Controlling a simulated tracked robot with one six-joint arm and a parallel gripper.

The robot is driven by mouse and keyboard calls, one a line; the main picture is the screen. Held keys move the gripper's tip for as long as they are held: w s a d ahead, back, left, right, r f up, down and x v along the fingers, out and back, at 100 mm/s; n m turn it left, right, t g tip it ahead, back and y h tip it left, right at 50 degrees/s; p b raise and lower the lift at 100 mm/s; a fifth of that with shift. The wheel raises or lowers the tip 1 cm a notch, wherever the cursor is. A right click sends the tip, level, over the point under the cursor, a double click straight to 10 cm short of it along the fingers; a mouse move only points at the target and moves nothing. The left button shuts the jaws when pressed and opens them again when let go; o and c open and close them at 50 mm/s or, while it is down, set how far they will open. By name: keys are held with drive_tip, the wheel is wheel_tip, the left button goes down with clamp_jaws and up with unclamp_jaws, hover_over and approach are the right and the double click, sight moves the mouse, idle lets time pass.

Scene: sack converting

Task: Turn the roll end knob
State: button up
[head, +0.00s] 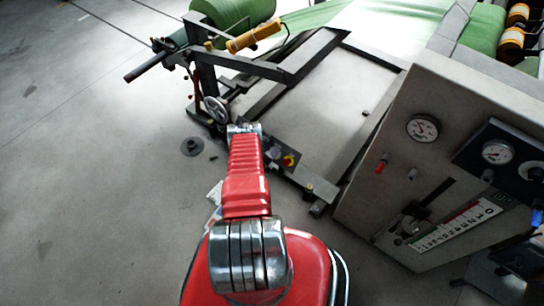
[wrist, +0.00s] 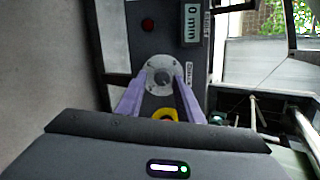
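A round grey flange with bolts and a darker grey knob (wrist: 161,78) at its centre sits on a dark panel in the wrist view; I take it as the roll end knob. My gripper (wrist: 160,83) is open, with its two purple fingers on either side of the knob. No contact can be made out. A yellow part (wrist: 165,114) shows between the fingers, nearer the gripper body. In the head view, my red arm reaches the machine's near corner, and its fingers and the knob are hidden.
The panel has a red button (wrist: 148,25) and a "0 mm" display (wrist: 192,24). In the head view a handwheel (head: 215,108) is close to my wrist, and a red-yellow switch (head: 288,160) is right of it. A control cabinet (head: 390,215) stands right; floor at left is mostly clear.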

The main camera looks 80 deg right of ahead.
drive_tip(key=shift+o, duration=0.4)
drive_tip(key=shift+d, duration=0.1)
drive_tip(key=shift+w+r, duration=0.1)
drive_tip(key=shift+r, duration=0.05)
drive_tip(key=v, duration=1.3)
drive_tip(key=shift+a, duration=0.35)
